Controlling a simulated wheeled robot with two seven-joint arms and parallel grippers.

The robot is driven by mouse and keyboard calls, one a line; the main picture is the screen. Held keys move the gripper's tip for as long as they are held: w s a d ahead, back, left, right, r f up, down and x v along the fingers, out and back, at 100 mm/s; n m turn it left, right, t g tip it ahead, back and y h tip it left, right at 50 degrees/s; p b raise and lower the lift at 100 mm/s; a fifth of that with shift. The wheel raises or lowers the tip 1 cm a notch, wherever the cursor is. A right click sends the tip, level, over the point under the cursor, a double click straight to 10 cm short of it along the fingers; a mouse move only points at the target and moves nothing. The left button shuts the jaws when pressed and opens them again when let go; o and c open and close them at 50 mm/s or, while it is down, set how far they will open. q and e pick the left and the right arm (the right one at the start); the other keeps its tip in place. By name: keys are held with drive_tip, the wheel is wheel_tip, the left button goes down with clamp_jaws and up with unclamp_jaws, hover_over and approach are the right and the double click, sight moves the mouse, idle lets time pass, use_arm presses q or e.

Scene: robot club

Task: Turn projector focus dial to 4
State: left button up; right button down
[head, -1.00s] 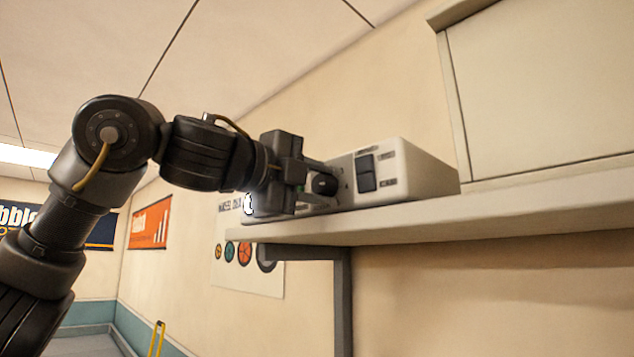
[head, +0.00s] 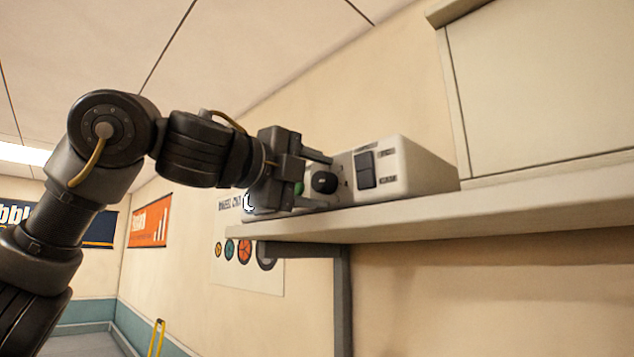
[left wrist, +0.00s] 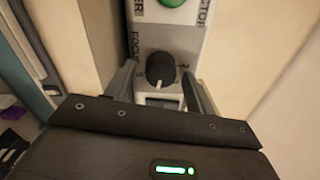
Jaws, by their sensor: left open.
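The projector (head: 405,168) is a white box on a high wall shelf, with a dark rocker switch on the face turned to me. Its black focus dial (head: 324,183) sticks out at the left end. In the left wrist view the dial (left wrist: 161,69) has a white pointer line toward the bottom, with "FOCUS" and small digits printed around it. My left gripper (head: 318,181) is open, its fingers one on each side of the dial. In the left wrist view the fingers (left wrist: 160,88) stand apart from the dial with gaps on both sides. My right gripper is not in view.
The shelf (head: 400,222) runs under the projector, held by a dark bracket (head: 343,290). A pale cabinet (head: 545,95) hangs to the right. A green button (left wrist: 172,2) sits above the dial in the left wrist view. A gear poster (head: 262,275) is on the wall below.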

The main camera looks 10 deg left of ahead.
use_arm(q)
drive_tip(key=b+v, duration=0.4)
drive_tip(key=v, duration=0.6)
drive_tip(key=shift+s, duration=0.25)
drive_tip(key=shift+a, duration=0.1)
